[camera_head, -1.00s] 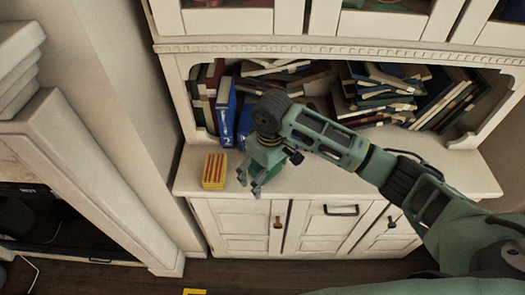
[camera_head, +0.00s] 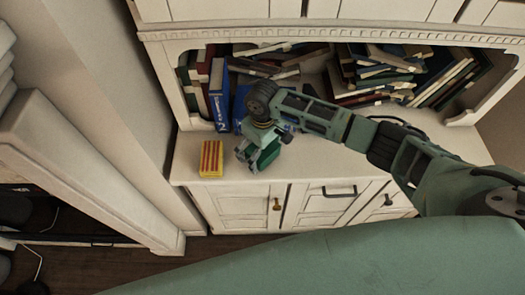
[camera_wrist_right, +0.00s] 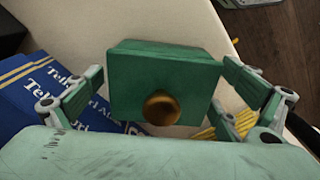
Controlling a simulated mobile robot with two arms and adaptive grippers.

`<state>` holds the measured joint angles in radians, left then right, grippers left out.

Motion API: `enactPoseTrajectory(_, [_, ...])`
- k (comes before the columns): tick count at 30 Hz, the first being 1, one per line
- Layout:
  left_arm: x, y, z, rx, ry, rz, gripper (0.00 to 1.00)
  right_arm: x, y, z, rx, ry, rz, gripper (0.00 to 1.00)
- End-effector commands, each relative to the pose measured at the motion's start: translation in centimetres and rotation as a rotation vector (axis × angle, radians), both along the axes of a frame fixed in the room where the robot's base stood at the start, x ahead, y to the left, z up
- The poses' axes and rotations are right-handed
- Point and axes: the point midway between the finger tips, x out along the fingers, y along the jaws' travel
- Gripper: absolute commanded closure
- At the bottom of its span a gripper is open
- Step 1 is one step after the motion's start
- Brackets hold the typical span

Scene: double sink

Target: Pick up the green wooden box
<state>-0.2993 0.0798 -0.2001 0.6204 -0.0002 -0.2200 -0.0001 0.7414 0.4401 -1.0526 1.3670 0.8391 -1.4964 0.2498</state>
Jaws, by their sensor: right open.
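The green wooden box (camera_wrist_right: 165,82) has a round brass knob on its near face in the right wrist view. It stands on the white cabinet top. My right gripper (camera_wrist_right: 160,68) is open, with one finger on each side of the box and visible gaps between. In the head view my right gripper (camera_head: 255,154) reaches down to the cabinet top, and the green box (camera_head: 269,155) is partly hidden behind it. My left gripper is not in view.
A yellow box with red stripes (camera_head: 211,158) stands left of the gripper on the cabinet top (camera_head: 345,165). Blue books (camera_head: 220,95) and other books stand in the shelf behind. The counter to the right is largely clear below my arm.

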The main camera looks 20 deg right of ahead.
Motion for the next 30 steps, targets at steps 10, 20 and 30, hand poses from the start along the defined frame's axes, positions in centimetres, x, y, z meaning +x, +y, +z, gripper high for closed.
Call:
enactPoseTrajectory(10, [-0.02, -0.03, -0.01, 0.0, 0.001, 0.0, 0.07, 0.02, 0.03, -0.07, 0.0, -0.001, 0.0, 0.15])
enactPoseTrajectory(20, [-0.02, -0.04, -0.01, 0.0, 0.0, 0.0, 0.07, 0.02, 0.02, -0.03, 0.0, -0.001, 0.0, 0.44])
enactPoseTrajectory(30, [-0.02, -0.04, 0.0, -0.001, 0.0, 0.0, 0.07, 0.07, 0.04, 0.05, 0.001, -0.002, 0.0, 0.56])
